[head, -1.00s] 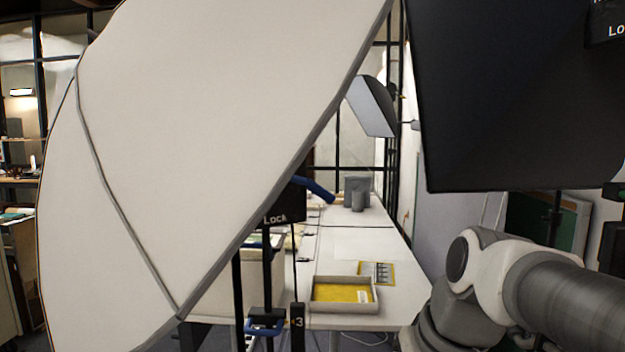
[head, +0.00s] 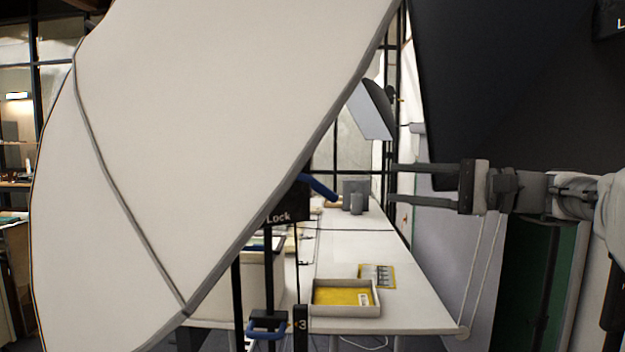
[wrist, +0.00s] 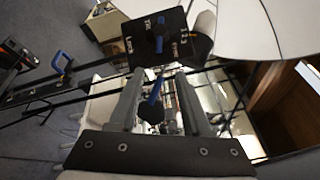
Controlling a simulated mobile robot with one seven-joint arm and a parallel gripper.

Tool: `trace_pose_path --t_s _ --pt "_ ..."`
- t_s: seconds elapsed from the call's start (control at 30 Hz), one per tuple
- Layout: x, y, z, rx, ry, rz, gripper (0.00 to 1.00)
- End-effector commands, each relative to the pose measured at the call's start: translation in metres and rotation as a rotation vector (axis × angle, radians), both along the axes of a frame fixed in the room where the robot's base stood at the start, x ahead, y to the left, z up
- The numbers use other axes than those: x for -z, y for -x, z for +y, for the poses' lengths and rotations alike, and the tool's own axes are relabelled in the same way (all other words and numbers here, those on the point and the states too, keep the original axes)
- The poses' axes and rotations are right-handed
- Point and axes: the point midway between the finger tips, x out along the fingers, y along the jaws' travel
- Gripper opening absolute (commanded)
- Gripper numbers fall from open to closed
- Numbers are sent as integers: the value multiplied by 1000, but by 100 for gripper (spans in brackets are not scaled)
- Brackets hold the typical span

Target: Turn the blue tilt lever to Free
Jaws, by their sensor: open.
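The blue tilt lever (head: 318,187) sticks out to the right from behind the large white softbox in the head view. Next to it is a black plate (head: 285,212) lettered "Lock". In the wrist view, a blue lever (wrist: 160,38) stands on a black lettered plate (wrist: 143,58), beyond my fingertips. A second blue piece (wrist: 154,92) shows between the fingers; I cannot tell whether it is near or far. My gripper (head: 392,183) is open and empty, right of the lever and apart from it. It also shows in the wrist view (wrist: 158,75).
The large softbox (head: 220,130) fills the left and hides part of the plate. A black panel (head: 510,80) hangs at upper right. A stand with a blue handle (head: 267,328) is below. A white table (head: 410,300) holds a yellow-lined tray (head: 345,308).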

Motion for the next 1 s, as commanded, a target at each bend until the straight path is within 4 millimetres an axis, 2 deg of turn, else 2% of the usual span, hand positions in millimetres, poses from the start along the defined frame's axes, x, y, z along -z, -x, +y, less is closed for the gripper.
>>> trace_pose_path --t_s 0.17,0.7,0.83,1.0 --pt "0 -9 24 -4 0 0 48" --pt "0 -55 129 -4 3 0 48" --pt "0 -63 145 -3 3 0 48" --pt "0 -67 156 -1 3 -1 48"
